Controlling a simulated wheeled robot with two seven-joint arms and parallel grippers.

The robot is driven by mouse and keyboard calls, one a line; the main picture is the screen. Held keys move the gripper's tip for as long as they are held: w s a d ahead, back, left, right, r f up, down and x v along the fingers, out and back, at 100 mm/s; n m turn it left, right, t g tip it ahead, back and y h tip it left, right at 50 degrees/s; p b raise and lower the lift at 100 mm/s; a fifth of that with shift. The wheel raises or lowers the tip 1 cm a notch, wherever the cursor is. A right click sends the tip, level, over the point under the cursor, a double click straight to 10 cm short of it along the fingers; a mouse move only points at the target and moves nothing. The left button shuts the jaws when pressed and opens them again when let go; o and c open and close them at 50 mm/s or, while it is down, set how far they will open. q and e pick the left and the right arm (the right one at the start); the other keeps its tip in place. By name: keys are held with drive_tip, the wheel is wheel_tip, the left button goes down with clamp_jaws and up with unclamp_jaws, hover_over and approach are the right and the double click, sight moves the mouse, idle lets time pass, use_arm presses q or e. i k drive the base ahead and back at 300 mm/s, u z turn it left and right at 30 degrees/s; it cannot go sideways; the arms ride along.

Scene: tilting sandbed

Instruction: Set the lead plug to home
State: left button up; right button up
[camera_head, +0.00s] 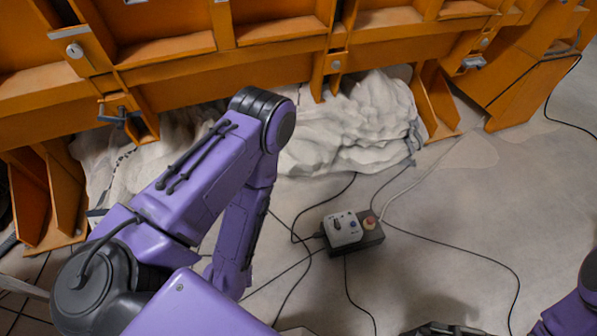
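A small control box (343,229) with a pale face and dark knobs sits on the floor at centre, joined to a dark box (370,238) with a red button. Black leads run from the boxes over the floor. A small dark piece (320,235) touches the left side of the pale box; I cannot tell if it is the lead plug. My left arm bends across the left half of the view, and its gripper is hidden or outside the frame. Only a purple part of my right arm shows at the lower right; I cannot make out its gripper.
An orange steel frame (245,70) with ribs and brackets crosses the top. Pale, lumpy sand (350,125) lies beneath it. A white cable (410,185) and black leads cross the floor. Open floor (470,215) lies right of the boxes. A dark part at the bottom edge is unclear.

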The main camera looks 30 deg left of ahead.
sight(323, 233)
drive_tip(key=u, duration=0.7)
drive_tip(key=k, duration=1.35)
drive_tip(key=u, duration=0.6)
drive_tip(key=i, duration=1.3)
drive_tip(key=z, duration=0.7)
drive_tip(key=i, duration=0.5)
drive_tip(key=z, duration=0.65)
